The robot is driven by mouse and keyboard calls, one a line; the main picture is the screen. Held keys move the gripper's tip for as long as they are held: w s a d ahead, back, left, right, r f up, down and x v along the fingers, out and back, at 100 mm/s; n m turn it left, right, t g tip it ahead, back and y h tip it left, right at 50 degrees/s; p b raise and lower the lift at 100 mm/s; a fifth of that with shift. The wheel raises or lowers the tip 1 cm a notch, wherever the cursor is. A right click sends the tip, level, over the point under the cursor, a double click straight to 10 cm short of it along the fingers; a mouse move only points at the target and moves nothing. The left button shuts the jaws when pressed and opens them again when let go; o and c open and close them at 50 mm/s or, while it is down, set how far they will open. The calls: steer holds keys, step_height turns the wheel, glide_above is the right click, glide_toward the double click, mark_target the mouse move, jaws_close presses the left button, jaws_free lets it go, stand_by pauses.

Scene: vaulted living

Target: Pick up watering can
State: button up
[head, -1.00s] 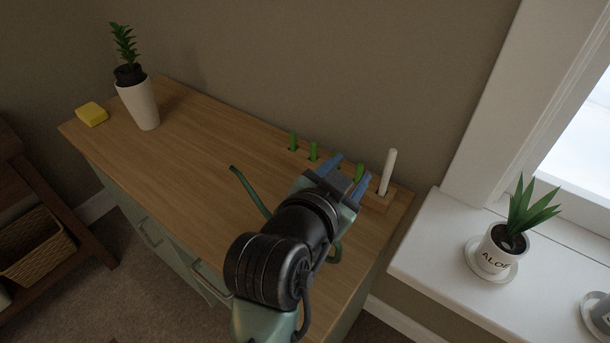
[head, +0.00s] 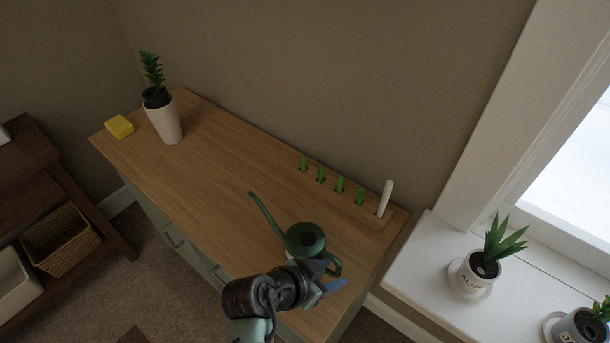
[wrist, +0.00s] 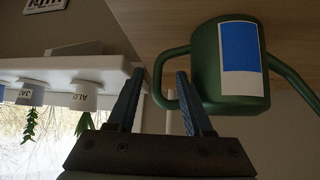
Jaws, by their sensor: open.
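The dark green watering can (head: 303,241) stands on the wooden cabinet top (head: 215,150), its long spout pointing to the upper left and its handle towards the lower right. My gripper (head: 332,276) is at the handle side, partly covering the can's lower part. In the wrist view, which is upside down, the can's body (wrist: 205,65) with a blue and white label is at the right. Its handle loop (wrist: 158,75) shows in the gap between the two blue fingers of my gripper (wrist: 160,75). The fingers are apart; contact with the handle cannot be told.
A wooden holder with several green handles (head: 340,184) and a white one (head: 385,198) lies along the wall. A white potted plant (head: 163,120) and a yellow sponge (head: 119,127) are at the far left. Potted plants stand on the white windowsill (head: 425,265). The cabinet's middle is clear.

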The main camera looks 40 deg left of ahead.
mark_target(345, 270)
steer(key=shift+x, duration=3.2)
steer(key=shift+d, duration=0.15)
jaws_close()
steer(key=shift+r, duration=0.1)
